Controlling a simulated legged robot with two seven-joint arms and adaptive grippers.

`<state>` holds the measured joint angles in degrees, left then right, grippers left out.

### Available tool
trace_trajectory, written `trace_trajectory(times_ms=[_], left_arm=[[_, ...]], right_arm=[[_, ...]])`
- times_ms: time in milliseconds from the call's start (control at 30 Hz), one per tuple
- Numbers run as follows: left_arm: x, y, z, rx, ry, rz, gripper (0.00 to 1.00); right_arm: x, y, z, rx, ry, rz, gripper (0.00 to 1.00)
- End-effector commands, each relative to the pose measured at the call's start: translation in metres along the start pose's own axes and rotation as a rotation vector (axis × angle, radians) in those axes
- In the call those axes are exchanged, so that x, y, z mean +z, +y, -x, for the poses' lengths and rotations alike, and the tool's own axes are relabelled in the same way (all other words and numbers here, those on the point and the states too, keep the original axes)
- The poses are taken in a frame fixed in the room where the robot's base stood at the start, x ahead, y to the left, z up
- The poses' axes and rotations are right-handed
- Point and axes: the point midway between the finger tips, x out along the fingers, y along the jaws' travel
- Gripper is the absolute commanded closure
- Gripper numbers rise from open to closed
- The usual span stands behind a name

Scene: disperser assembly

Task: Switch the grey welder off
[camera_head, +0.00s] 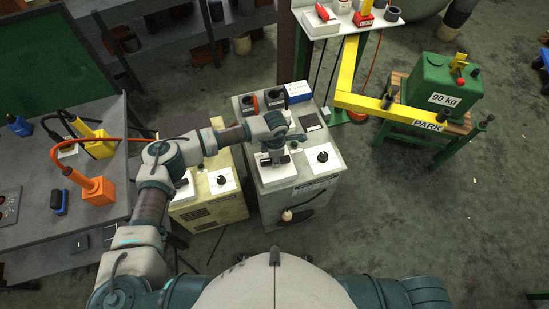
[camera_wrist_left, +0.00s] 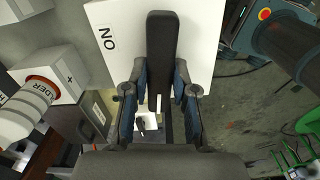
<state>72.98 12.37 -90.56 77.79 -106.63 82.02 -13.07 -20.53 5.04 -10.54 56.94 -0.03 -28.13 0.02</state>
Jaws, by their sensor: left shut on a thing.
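The grey welder (camera_head: 308,190) is a grey box in the middle of the head view. On its top are white plates and a black knob (camera_head: 322,155) at the right. My left gripper (camera_head: 276,157) points down over the left white plate (camera_head: 281,176) and hides most of its switch. In the left wrist view, my left gripper (camera_wrist_left: 160,78) is shut on a dark, long switch handle (camera_wrist_left: 161,35), one finger on each side. The handle stands over a white plate (camera_wrist_left: 108,22) marked ON, with the letters turned in this view. My right gripper is not in view.
A yellowish welder-like box (camera_head: 212,205) stands close at the left. Dark round sockets and a blue box (camera_head: 298,90) are at the grey welder's back. A yellow PARK beam (camera_head: 380,109) and green 90 kg weight (camera_head: 440,88) stand at the right. Floor right of the welder is free.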

Motion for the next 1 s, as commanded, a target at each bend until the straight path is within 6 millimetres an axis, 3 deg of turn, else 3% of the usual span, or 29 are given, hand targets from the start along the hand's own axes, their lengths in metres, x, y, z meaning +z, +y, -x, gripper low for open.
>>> trace_trajectory(times_ms=[300,867,900,967,1000], left_arm=[[0.0022,0.0007,0.0018,0.003,-0.007,0.123,1.00],[0.0024,0.0021,0.0032,0.007,-0.009,0.153,1.00],[0.0024,0.0022,0.0033,0.007,-0.009,0.152,0.66],[0.0021,0.0020,0.0030,0.006,-0.008,0.152,0.51],[0.0019,0.0018,0.0027,0.006,-0.007,0.152,0.48]], right_arm=[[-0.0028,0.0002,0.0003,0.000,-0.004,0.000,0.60],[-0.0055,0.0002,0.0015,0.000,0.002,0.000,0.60],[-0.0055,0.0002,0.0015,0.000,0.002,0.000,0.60],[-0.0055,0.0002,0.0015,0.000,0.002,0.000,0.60],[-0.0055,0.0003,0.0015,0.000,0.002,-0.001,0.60]])
